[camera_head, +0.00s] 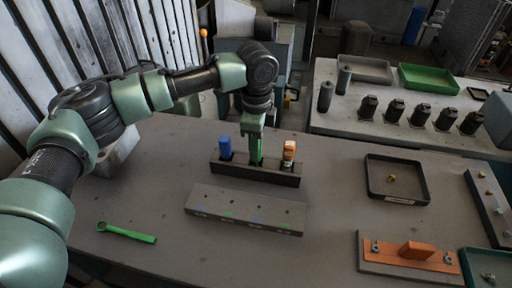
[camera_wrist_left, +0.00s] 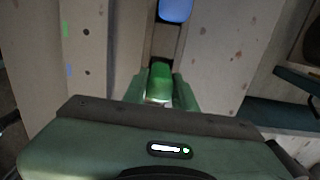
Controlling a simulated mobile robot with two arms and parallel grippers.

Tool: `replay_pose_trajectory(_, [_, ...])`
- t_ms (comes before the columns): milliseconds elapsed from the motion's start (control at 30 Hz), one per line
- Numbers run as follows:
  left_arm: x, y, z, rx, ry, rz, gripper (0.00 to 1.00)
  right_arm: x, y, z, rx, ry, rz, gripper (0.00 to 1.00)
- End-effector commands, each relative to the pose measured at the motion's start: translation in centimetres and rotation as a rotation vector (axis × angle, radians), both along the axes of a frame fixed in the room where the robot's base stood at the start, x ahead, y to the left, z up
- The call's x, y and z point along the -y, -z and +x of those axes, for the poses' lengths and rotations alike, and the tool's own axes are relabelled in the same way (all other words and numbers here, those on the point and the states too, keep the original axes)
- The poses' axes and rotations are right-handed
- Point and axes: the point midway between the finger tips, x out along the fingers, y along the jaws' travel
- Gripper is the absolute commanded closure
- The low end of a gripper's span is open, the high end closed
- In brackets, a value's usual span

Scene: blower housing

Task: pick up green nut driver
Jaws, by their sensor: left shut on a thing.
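The green nut driver (camera_head: 256,152) stands upright in a dark rack (camera_head: 230,172), between a blue-handled driver (camera_head: 225,147) and an orange-and-white one (camera_head: 288,154). My left gripper (camera_head: 254,146) has come down over it from above and is shut on its handle. In the left wrist view the green handle (camera_wrist_left: 160,82) lies between the two fingers of my gripper (camera_wrist_left: 160,98). The blue handle (camera_wrist_left: 175,9) shows just beyond it. The lower part of the green driver is hidden by the rack. My right gripper is not in view.
A grey block with holes and coloured marks (camera_head: 245,211) lies in front of the rack. A green wrench (camera_head: 126,233) lies at the front left. A black tray (camera_head: 397,194) and an orange part on a plate (camera_head: 410,252) are at the right. Table left of the rack is clear.

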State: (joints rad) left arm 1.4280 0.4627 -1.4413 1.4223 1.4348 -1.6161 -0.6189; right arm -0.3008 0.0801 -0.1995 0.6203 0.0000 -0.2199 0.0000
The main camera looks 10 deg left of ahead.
Motion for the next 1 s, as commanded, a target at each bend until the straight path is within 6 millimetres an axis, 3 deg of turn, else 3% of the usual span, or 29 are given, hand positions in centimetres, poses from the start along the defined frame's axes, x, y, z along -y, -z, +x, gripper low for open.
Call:
replay_pose_trajectory(267, [0.1,-3.9,0.1,0.004,0.001,-0.002,1.00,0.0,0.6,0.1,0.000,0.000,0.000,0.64])
replay_pose_trajectory(800, [0.1,-16.2,0.1,0.003,0.001,-0.002,1.00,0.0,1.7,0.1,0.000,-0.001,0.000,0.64])
replay_pose_trajectory(1000, [0.0,-18.8,0.0,0.002,0.000,0.001,1.00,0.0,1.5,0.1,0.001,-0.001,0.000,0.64])
